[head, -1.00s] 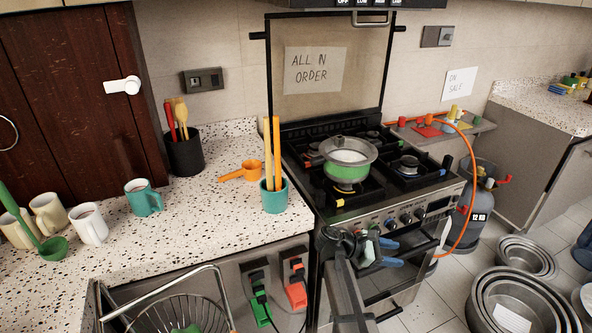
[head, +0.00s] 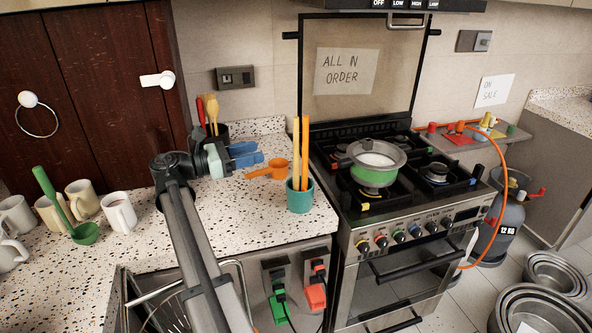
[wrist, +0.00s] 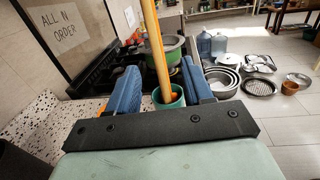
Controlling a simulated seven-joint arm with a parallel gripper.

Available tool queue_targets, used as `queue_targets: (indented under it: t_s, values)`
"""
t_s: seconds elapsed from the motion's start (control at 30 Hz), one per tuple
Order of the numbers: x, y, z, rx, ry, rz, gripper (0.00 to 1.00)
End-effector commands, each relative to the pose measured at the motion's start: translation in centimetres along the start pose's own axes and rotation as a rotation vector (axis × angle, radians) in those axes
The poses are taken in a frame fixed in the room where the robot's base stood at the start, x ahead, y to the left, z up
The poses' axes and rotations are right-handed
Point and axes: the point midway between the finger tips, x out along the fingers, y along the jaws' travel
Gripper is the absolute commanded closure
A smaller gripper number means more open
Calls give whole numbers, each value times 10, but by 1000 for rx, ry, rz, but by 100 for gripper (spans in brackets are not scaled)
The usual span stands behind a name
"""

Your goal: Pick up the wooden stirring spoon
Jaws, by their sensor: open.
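A pale wooden spoon (head: 213,115) stands upright with a red utensil in a black crock (head: 222,129) at the back of the counter. My gripper and wrist hide most of the crock. Two yellow-orange sticks (head: 301,150) stand in a teal cup (head: 299,197) near the counter's right edge; their lower ends are hidden in the cup. My gripper (head: 257,154) is open and empty above the counter, left of the sticks, its blue fingers pointing right towards them. In the wrist view, a stick (wrist: 155,50) and the teal cup (wrist: 168,100) appear between the fingers, beyond their tips.
An orange scoop (head: 268,170) lies on the counter beneath my fingers. The sink lies below my arm.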

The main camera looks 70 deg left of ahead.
Motion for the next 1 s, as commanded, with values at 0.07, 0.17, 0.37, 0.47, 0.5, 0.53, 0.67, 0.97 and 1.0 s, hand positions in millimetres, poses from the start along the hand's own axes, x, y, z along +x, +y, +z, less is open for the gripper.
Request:
queue_targets:
  t_s: [0.07, 0.17, 0.37, 0.47, 0.5, 0.53, 0.67, 0.97, 1.0]
  values:
    - [-18, 7, 9, -3, -1, 17, 49]
    - [-27, 9, 13, -7, -2, 26, 49]
    - [-17, 9, 14, -9, -2, 26, 49]
    - [-4, 10, 14, -8, -2, 27, 49]
    - [3, 10, 14, -8, -2, 27, 49]
    - [9, 10, 14, -8, -2, 26, 49]
    - [31, 10, 14, -8, -3, 26, 49]
    - [58, 11, 14, -8, -3, 28, 49]
    - [60, 11, 14, -8, -3, 28, 49]
